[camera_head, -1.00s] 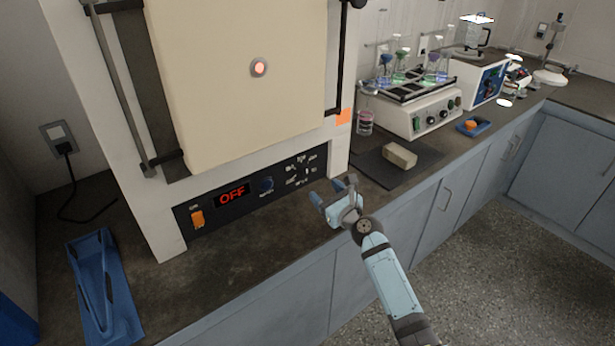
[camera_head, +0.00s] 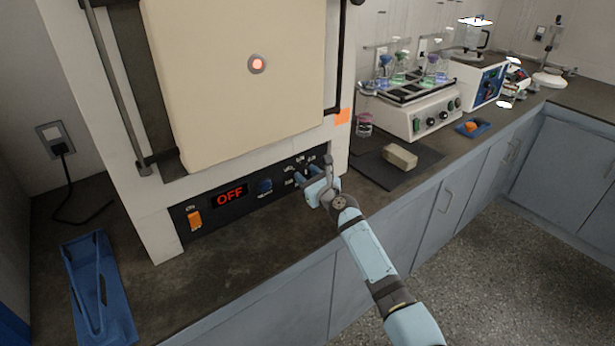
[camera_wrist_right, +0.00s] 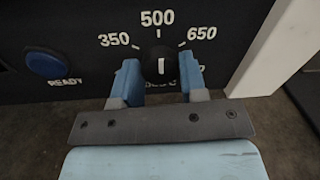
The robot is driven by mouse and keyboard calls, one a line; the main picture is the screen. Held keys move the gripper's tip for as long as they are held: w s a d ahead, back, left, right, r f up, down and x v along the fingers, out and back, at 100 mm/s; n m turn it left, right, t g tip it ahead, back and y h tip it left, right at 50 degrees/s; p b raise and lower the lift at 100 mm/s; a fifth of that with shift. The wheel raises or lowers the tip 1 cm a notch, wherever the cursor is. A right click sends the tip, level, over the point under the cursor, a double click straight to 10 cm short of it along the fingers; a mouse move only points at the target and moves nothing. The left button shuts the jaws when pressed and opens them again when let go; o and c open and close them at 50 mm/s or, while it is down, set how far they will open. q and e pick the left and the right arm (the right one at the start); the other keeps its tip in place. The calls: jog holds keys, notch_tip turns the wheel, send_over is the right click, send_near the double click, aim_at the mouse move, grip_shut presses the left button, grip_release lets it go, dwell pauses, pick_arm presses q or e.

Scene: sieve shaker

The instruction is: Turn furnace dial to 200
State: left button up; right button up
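The furnace (camera_head: 235,75) stands at left with its black control panel (camera_head: 240,213) low on the front. The red display (camera_head: 230,196) reads OFF. The black dial (camera_wrist_right: 160,66) shows in the right wrist view, its white mark pointing up toward 500; 350 and 650 are on either side, and the lower labels are partly hidden. My right gripper (camera_wrist_right: 158,80) has its two blue fingers on either side of the dial, apart; I cannot tell whether they touch it. In the head view my right gripper (camera_head: 312,182) covers the dial. My left gripper is not in view.
An orange switch (camera_head: 195,220) and a blue READY button (camera_head: 265,187) are left of the dial. A blue tray (camera_head: 97,290) lies at far left. A block (camera_head: 400,156) on a dark mat and a shaker (camera_head: 418,115) with flasks stand at right. The counter before the panel is clear.

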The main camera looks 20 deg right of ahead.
jog(key=c, duration=0.3)
